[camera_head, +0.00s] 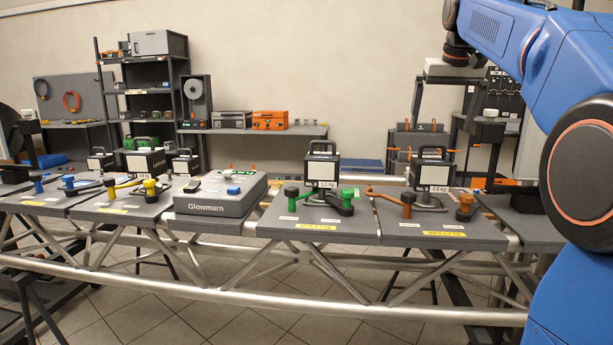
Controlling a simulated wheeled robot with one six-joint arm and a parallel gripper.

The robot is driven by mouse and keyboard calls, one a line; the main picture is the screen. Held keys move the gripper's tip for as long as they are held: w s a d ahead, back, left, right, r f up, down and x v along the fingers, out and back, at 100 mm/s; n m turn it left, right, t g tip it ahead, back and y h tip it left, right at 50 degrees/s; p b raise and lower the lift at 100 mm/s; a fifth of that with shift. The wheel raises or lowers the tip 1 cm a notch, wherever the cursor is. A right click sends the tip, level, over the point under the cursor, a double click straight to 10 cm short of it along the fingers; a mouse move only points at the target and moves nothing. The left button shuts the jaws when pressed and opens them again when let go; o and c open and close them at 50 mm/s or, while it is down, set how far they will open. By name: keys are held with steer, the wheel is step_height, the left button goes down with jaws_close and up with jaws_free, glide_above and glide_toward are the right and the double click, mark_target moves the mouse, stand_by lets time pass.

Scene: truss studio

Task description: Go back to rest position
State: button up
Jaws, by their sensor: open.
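My gripper (444,127) hangs in the upper right, below the wrist of my blue arm. Its two dark fingers point down and stand wide apart, with nothing visible between them. It appears above and in front of the right end of the workbench (300,240); its exact distance from the things there is hard to judge. My arm's elbow fills the right side and hides what is behind it.
A grey Glowmarn box (215,207) sits mid-bench. To its right are a black weight with a white label (322,170), green fittings (347,194), another labelled weight (430,175) and orange fittings (408,203). Shelves (150,87) and a back table (290,131) stand behind. Tiled floor shows in front.

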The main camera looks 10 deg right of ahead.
steer(key=s+a+f+n, duration=0.1)
steer(key=s+a+f, duration=0.4)
steer(key=s+f, duration=0.3)
steer(key=s+a+f+n, duration=0.1)
steer(key=s+a+f, duration=0.5)
steer(key=s+f, duration=0.2)
steer(key=s+a+f, duration=0.2)
steer(key=s+f, duration=0.6)
steer(key=f, duration=0.4)
steer(key=s+a+f+n+y, duration=0.1)
steer(key=s+a+f, duration=0.2)
steer(key=s+f, duration=0.6)
step_height(320, 180, down, 3)
steer(key=shift+a+t, duration=0.2)
steer(key=shift+t, duration=0.1)
steer(key=shift+c, duration=0.4)
